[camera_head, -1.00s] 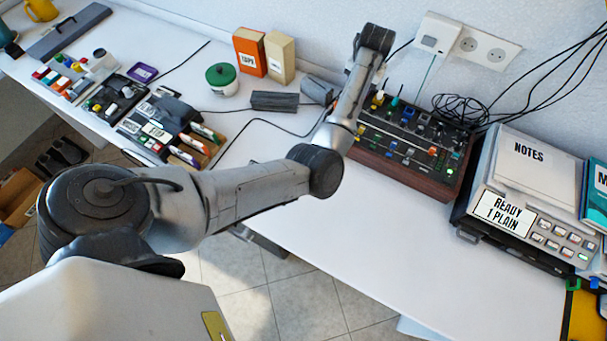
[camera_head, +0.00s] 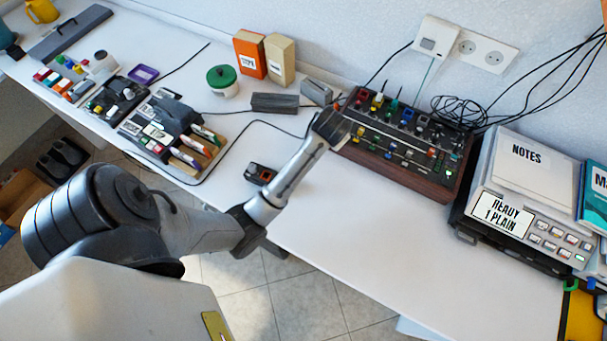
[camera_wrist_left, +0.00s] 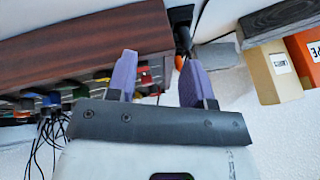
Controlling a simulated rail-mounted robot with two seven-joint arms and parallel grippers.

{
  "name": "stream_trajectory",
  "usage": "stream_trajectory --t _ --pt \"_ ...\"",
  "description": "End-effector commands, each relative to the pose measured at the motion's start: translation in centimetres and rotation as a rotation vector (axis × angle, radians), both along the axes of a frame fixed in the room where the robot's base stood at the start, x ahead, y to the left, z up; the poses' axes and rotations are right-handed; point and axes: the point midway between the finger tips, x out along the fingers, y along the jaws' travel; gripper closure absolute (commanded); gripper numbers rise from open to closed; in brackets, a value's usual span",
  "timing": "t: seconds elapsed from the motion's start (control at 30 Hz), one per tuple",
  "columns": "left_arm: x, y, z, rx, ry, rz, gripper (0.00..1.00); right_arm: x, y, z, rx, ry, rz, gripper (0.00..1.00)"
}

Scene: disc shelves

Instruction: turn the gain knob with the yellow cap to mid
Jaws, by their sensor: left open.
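The control panel with wooden sides (camera_head: 400,176) stands at the back of the table in the head view, with rows of coloured caps. I cannot read labels or settings, so I cannot tell which is gain. My left gripper (camera_wrist_left: 158,62) is open and empty, with purple fingers apart, close to the panel's wooden side (camera_wrist_left: 80,45) in the left wrist view. In the head view my wrist hides the fingers, at the panel's left end. My right gripper is not in view.
A grey block (camera_head: 275,102), an orange box (camera_head: 250,53) and a cream box (camera_head: 281,59) stand left of the panel. A small dark device (camera_head: 260,174) lies near the front edge. A notes-topped machine (camera_head: 505,195) stands right.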

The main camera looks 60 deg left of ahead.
Motion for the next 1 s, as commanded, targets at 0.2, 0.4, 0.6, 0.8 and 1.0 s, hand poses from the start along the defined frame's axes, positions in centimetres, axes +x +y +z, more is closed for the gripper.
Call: stream_trajectory --t 0.2,0.4,0.6,0.8,1.0 --pt "-3.4 -2.3 -1.5 0.002 0.004 -0.069 0.53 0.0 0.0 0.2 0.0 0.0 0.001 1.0" --pt "-6.3 -4.4 -2.6 -0.009 0.009 -0.127 0.53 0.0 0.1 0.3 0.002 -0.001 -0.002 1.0" --pt "-9.4 -6.4 -3.5 -0.027 0.02 -0.184 0.53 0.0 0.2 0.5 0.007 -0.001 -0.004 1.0" --pt "-12.0 -8.2 -4.0 -0.051 0.028 -0.231 0.53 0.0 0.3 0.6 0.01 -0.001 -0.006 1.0" --pt "-13.9 -9.5 -4.2 -0.07 0.033 -0.263 0.53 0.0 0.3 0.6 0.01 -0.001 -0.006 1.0"
